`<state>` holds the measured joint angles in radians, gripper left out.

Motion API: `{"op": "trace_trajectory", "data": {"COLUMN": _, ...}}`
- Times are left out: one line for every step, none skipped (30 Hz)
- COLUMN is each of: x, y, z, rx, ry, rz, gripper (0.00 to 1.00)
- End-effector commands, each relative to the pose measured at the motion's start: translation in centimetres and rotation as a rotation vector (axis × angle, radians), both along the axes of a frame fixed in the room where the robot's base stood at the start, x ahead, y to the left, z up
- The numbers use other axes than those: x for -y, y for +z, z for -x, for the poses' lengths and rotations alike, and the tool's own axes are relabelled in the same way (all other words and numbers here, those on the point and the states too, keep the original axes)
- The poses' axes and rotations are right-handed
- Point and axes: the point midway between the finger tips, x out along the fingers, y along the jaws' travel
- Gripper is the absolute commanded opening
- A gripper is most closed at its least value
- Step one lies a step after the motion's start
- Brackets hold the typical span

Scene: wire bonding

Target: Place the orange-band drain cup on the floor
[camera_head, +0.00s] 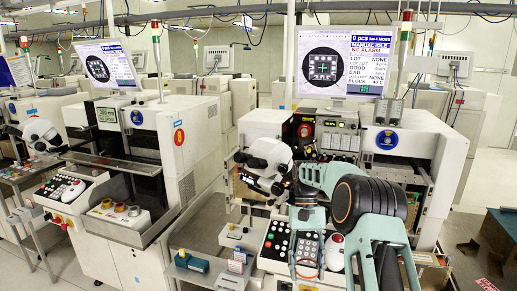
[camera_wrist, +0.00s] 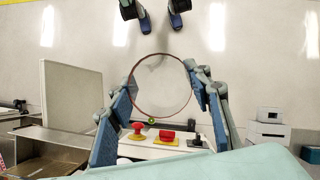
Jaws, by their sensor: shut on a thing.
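In the wrist view, a clear round cup (camera_wrist: 134,86) with a thin reddish-brown rim sits between the two fingers of my gripper (camera_wrist: 161,82). The fingers press on it from left and right. I look along the cup, and the pale floor (camera_wrist: 90,50) shows through it. No clear orange band can be made out beyond the rim line. The floor lies below the cup with a gap whose size I cannot tell.
A white panel with a red mushroom button (camera_wrist: 137,128) and a red switch (camera_wrist: 167,136) lies close to the cup's lower edge in the wrist view. A pale cabinet (camera_wrist: 68,95) stands left. Right of my arm, a dark-topped box (camera_head: 500,232) stands on the floor.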

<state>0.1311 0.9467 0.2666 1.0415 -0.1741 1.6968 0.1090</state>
Motion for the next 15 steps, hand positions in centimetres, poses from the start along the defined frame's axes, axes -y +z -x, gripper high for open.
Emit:
{"op": "trace_trajectory", "data": {"x": 0.0, "y": 0.1, "z": 0.1, "rx": -0.001, "ry": 0.0, "rz": 0.001, "gripper": 0.22}}
{"op": "trace_trajectory", "data": {"x": 0.0, "y": 0.1, "z": 0.3, "rx": -0.001, "ry": 0.001, "rz": 0.0, "gripper": 0.22}}
{"op": "trace_trajectory", "data": {"x": 0.0, "y": 0.0, "z": 0.5, "rx": -0.002, "ry": 0.001, "rz": 0.0, "gripper": 0.22}}
{"op": "trace_trajectory", "data": {"x": 0.0, "y": -0.1, "z": 0.8, "rx": -0.002, "ry": 0.001, "rz": 0.0, "gripper": 0.22}}
{"op": "trace_trajectory", "data": {"x": 0.0, "y": -0.3, "z": 1.1, "rx": -0.001, "ry": 0.002, "rz": 0.001, "gripper": 0.22}}
{"op": "trace_trajectory", "data": {"x": 0.0, "y": -0.5, "z": 1.6, "rx": -0.003, "ry": 0.003, "rz": 0.001, "gripper": 0.22}}
{"op": "trace_trajectory", "data": {"x": 0.0, "y": -0.7, "z": 2.0, "rx": -0.002, "ry": 0.003, "rz": 0.001, "gripper": 0.22}}
{"op": "trace_trajectory", "data": {"x": 0.0, "y": -0.9, "z": 2.5, "rx": -0.002, "ry": 0.003, "rz": 0.001, "gripper": 0.22}}
{"op": "trace_trajectory", "data": {"x": 0.0, "y": -1.2, "z": 3.2, "rx": -0.002, "ry": 0.003, "rz": 0.001, "gripper": 0.22}}
{"op": "trace_trajectory", "data": {"x": 0.0, "y": -1.3, "z": 3.7, "rx": -0.002, "ry": 0.003, "rz": 0.001, "gripper": 0.22}}
{"op": "trace_trajectory", "data": {"x": 0.0, "y": -1.6, "z": 4.2, "rx": -0.002, "ry": 0.003, "rz": 0.001, "gripper": 0.22}}
{"op": "trace_trajectory", "data": {"x": 0.0, "y": -1.8, "z": 4.9, "rx": -0.001, "ry": 0.003, "rz": 0.001, "gripper": 0.22}}
{"op": "trace_trajectory", "data": {"x": 0.0, "y": -2.0, "z": 5.4, "rx": -0.002, "ry": 0.002, "rz": 0.001, "gripper": 0.22}}
{"op": "trace_trajectory", "data": {"x": 0.0, "y": -2.2, "z": 5.9, "rx": -0.002, "ry": 0.002, "rz": 0.001, "gripper": 0.22}}
{"op": "trace_trajectory", "data": {"x": 0.0, "y": -2.3, "z": 6.5, "rx": -0.002, "ry": 0.002, "rz": 0.001, "gripper": 0.22}}
